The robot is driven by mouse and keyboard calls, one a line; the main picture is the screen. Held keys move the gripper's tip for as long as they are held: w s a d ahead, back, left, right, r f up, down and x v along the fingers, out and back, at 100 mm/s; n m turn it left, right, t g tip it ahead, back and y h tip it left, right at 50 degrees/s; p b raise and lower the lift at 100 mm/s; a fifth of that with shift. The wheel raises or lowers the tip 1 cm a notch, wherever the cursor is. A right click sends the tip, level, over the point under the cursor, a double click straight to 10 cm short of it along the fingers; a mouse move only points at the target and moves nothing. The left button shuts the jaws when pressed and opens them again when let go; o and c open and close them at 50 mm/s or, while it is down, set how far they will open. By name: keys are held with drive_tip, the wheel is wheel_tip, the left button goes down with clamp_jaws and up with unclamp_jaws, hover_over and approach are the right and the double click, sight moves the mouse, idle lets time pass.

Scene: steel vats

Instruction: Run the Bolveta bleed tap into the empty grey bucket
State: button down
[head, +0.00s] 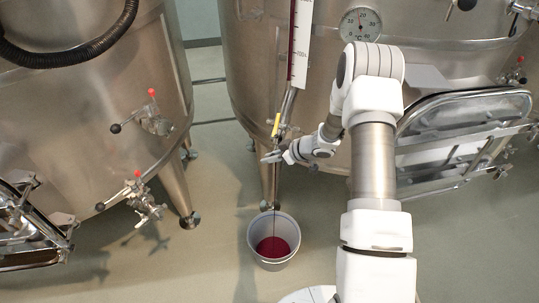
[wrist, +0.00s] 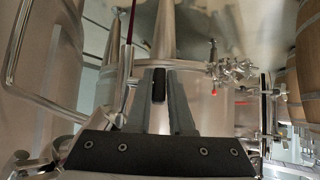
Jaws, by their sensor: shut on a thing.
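The grey bucket (head: 254,236) stands upright on the floor below the middle steel vat (head: 245,60). Dark red liquid (head: 273,247) covers its bottom. A thin dark stream (head: 275,205) falls into it from the small tap beside my gripper. My gripper (head: 272,156) is at this tap, low on the vat front, under the sight tube. In the wrist view my gripper (wrist: 160,72) is shut on a short black handle (wrist: 159,86). The tap body is mostly hidden by the fingers in the head view. No vat name is readable.
A yellow lever (head: 276,125) sits just above my gripper, below the scaled sight tube (head: 300,45). The left vat (head: 90,110) carries red-knobbed valves (head: 150,118). A hatch frame (head: 460,130) is right of my arm. Floor left of the bucket is clear.

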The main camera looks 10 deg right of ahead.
drive_tip(key=shift+d, duration=0.1)
drive_tip(key=c, duration=1.1)
unclamp_jaws()
drive_tip(key=p+v, duration=0.1)
drive_tip(key=v, duration=1.6)
drive_tip(key=shift+s+p, duration=0.2)
drive_tip(key=shift+p, duration=0.1)
